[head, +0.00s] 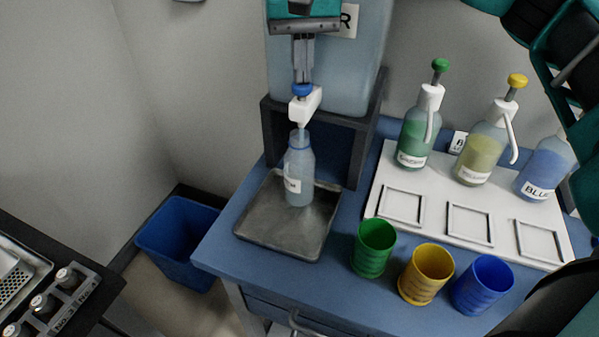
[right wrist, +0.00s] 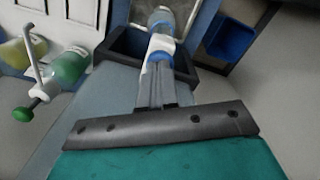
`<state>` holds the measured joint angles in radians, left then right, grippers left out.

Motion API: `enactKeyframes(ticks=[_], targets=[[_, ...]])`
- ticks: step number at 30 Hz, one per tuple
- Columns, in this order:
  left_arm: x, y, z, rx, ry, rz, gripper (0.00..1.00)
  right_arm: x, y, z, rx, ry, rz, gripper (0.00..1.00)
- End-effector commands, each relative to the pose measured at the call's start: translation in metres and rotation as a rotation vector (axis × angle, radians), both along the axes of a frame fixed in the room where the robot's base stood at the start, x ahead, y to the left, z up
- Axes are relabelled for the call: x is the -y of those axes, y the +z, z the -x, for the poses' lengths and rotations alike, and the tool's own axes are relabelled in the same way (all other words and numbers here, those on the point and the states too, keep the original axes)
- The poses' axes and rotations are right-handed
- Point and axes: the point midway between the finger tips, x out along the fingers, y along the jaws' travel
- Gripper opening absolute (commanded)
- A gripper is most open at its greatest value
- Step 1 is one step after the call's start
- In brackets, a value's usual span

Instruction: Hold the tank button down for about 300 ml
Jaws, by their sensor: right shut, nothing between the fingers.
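The water tank (head: 355,75) stands on a dark stand (head: 355,130), and its label is partly hidden. Its white tap (head: 305,106) has a blue button (head: 302,90) on top. My right gripper (head: 302,82) is shut and empty, pointing down, with its fingertips at the top of the blue button; they look to be touching it. The right wrist view shows the fingertips (right wrist: 160,66) at the button too. A clear bottle (head: 299,180) stands upright below the spout on a grey tray (head: 275,235). It looks bluish inside, but I cannot read its level. My left gripper is not in view.
Green (head: 415,140), yellow (head: 482,155) and blue (head: 546,168) bottles stand on a white board (head: 430,225) at right. Green (head: 373,250), yellow (head: 425,275) and blue (head: 482,287) cups stand along the front. A blue bin (head: 178,240) is on the floor at left.

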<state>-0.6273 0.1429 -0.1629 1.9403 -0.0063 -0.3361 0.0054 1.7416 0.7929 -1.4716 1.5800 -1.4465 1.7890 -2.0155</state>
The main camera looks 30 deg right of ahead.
Motion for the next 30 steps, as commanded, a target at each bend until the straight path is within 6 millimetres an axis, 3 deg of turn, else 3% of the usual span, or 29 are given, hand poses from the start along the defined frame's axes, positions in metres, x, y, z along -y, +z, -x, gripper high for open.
enactKeyframes(ticks=[10, 25, 30], targets=[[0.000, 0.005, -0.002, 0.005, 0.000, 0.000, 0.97, 0.000, 0.003, 0.001, -0.003, 0.001, 0.001, 0.00], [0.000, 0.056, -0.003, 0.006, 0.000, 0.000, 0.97, 0.000, 0.063, 0.000, -0.002, 0.000, 0.000, 0.00], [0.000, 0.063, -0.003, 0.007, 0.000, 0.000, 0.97, 0.000, 0.071, 0.000, -0.002, 0.000, 0.000, 0.00]])
